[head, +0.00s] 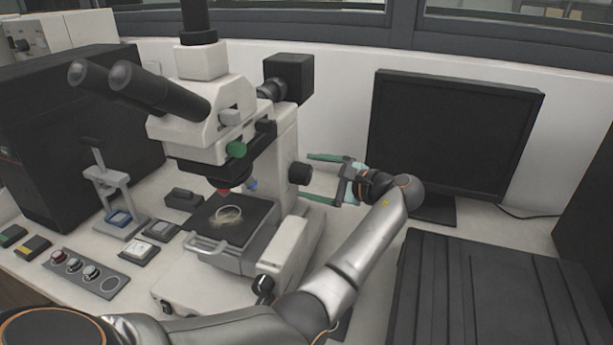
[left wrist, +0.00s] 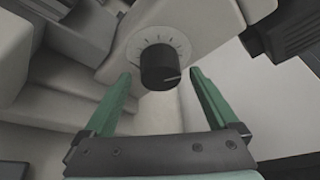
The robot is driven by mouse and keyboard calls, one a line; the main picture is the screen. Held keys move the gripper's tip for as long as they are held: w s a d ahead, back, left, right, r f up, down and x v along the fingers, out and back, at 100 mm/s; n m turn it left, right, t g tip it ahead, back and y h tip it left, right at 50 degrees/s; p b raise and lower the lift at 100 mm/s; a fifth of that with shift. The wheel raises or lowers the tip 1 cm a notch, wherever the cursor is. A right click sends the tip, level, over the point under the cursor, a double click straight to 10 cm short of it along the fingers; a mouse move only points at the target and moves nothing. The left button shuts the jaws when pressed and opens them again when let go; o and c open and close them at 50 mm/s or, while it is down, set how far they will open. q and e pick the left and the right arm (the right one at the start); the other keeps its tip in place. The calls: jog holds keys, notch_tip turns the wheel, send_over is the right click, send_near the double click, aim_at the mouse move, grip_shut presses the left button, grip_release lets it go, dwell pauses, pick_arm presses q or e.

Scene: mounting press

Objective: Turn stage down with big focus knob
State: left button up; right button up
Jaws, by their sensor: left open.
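The white microscope (head: 215,120) stands on the bench, with its dark stage (head: 232,218) bearing a small round ring-like sample. A big black round knob (head: 299,173) sticks out of the side of its column. In the left wrist view the black knob (left wrist: 159,67) has a white marked dial plate behind it and a white line on its face. My left gripper (head: 305,177) is open, its two green fingers pointing at this knob. In the left wrist view the gripper (left wrist: 162,75) has its fingertips on either side of the knob, with gaps visible. My right gripper is not in view.
A lower black knob (head: 263,286) sits near the microscope base. A black monitor (head: 450,130) stands behind my left arm. A dark ribbed case (head: 490,290) lies at the right. A control panel (head: 88,272) and small devices fill the left bench.

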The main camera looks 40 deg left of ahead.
pick_arm(q)
jog(key=b+v, duration=0.1)
jog(key=v, duration=0.9)
jog(key=shift+d, duration=0.2)
